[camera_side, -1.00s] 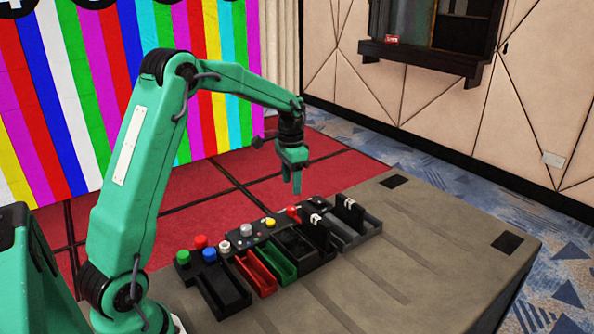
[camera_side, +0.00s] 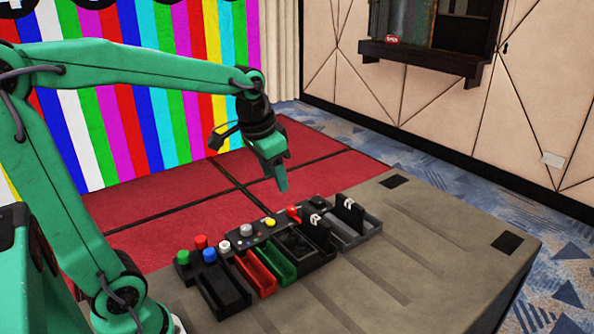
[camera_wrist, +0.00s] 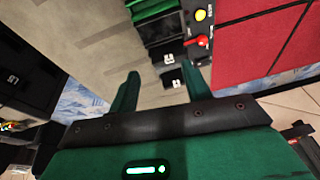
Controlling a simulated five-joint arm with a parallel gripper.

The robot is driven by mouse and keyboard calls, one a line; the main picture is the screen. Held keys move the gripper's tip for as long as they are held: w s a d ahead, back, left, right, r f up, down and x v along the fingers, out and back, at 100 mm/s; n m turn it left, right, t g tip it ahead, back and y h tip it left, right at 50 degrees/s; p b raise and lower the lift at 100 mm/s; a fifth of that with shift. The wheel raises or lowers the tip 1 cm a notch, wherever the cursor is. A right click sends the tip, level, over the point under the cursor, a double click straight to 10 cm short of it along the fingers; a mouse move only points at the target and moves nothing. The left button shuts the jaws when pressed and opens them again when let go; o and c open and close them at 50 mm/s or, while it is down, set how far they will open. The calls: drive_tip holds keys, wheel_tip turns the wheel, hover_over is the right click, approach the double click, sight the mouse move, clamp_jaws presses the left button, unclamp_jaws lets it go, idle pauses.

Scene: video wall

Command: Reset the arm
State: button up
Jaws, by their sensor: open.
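My gripper (camera_side: 281,180) is green and hangs in the air above the far edge of the table, behind the row of trays and buttons. In the wrist view my gripper (camera_wrist: 152,88) shows two green fingers spread apart with nothing between them. The fingertips are apart from the control panel (camera_side: 265,232) below.
The panel carries green, red, blue, white and yellow knobs, a red tray (camera_side: 256,272), a green tray (camera_side: 279,262), and dark trays with upright black plates (camera_side: 349,211). The grey table (camera_side: 440,240) is clear on the right. A striped video wall (camera_side: 150,130) stands behind.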

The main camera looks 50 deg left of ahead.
drive_tip(key=s+d+n+t, duration=0.1)
drive_tip(key=s+d, duration=0.4)
drive_tip(key=s, duration=0.6)
drive_tip(key=shift+s+f+t+h, duration=0.3)
drive_tip(key=shift+s+f+t, duration=0.1)
drive_tip(key=shift+t, duration=0.3)
